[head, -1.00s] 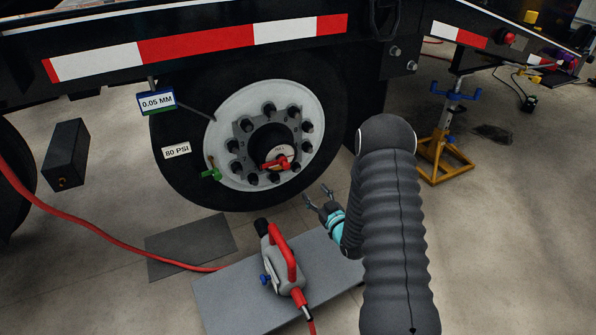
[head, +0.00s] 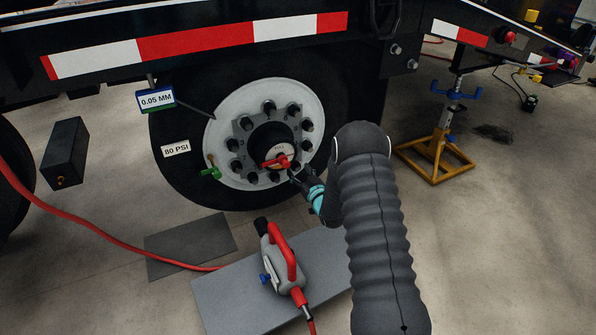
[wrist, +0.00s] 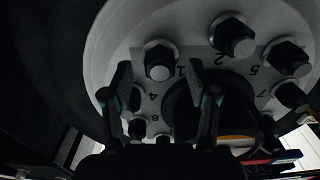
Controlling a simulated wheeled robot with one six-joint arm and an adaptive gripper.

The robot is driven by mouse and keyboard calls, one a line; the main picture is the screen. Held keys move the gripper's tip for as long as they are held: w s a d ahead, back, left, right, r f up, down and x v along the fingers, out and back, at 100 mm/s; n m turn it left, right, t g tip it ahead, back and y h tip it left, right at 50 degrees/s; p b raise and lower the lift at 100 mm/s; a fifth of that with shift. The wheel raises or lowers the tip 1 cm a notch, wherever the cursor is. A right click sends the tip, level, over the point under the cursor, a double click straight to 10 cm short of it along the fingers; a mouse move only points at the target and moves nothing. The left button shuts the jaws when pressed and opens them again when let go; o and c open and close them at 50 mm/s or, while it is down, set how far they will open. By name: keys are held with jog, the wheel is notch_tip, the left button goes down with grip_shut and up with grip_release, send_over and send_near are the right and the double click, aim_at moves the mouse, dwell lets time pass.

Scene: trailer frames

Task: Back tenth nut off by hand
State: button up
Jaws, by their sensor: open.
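The white wheel (head: 222,115) carries a ring of dark lug nuts around its hub, with a numbered plate under them. In the wrist view, numbers such as 1, 2, 5 and 7 show beside nuts. I cannot make out a 10 or tell which nut is the tenth. My gripper (head: 293,174) is at the lower right of the hub. In the wrist view my gripper (wrist: 160,68) has its fingers apart, with a nut (wrist: 160,62) showing between the tips near the number 1. I cannot tell whether the fingers touch it.
A red handle (head: 277,162) sits on the hub cap beside my gripper. A green clip (head: 210,172) is at the rim's lower left. A grey-and-red tool (head: 280,262) lies on a grey slab below. A jack stand (head: 440,145) stands at right.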

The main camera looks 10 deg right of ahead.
jog(key=shift+x, duration=0.8)
jog(key=shift+c, duration=0.2)
grip_shut()
jog(key=shift+n, duration=0.3)
jog(key=shift+n, duration=3)
